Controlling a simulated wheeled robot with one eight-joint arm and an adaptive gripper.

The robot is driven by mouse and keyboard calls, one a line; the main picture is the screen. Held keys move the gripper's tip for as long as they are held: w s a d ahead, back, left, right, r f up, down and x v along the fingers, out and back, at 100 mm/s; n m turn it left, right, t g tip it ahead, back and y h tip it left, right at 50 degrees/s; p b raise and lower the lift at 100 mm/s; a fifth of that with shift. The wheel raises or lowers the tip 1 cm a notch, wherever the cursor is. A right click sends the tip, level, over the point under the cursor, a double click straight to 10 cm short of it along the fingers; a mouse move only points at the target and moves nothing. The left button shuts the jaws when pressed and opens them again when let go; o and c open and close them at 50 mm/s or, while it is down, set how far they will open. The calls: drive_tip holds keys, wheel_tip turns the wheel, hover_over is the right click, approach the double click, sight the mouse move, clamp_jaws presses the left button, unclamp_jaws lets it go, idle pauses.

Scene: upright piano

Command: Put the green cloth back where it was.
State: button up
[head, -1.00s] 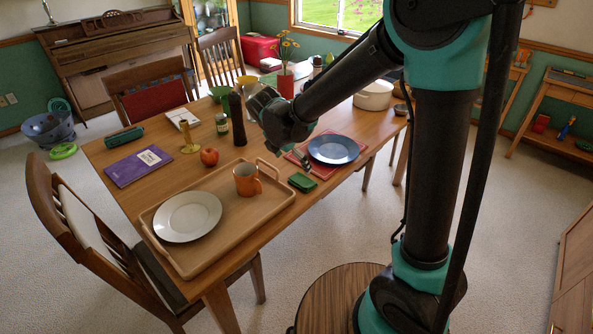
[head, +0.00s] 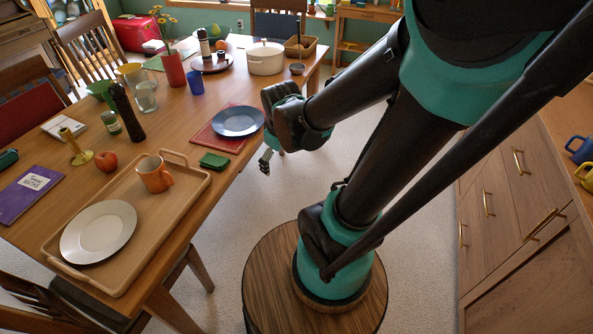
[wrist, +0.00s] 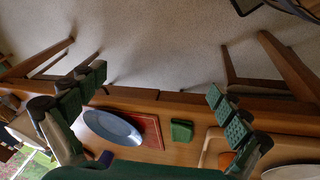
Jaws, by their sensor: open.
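The green cloth (head: 214,161) is a small folded square on the wooden table, between the tray and the red mat with the blue plate, near the table's edge. It also shows in the wrist view (wrist: 181,131), below the middle. My gripper (head: 267,160) is off the table's edge, to the right of the cloth and apart from it. In the wrist view my gripper (wrist: 156,82) has its two fingers wide apart with nothing between them but floor and table edge.
The wooden tray (head: 190,197) holds a white plate (head: 98,232) and an orange mug (head: 154,174). The blue plate (head: 238,121) lies on the red mat (head: 203,141). A white pot (head: 265,60) stands farther back. A drawer cabinet (head: 515,240) stands at right. Open floor lies beside the table.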

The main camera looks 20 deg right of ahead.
drive_tip(key=s+d+f+m, duration=0.2)
drive_tip(key=s+d+m, duration=0.1)
drive_tip(key=s+m, duration=0.2)
drive_tip(key=shift+d+f+m+t, duration=0.15)
drive_tip(key=shift+d+m+t, duration=0.15)
drive_tip(key=shift+m, duration=0.6)
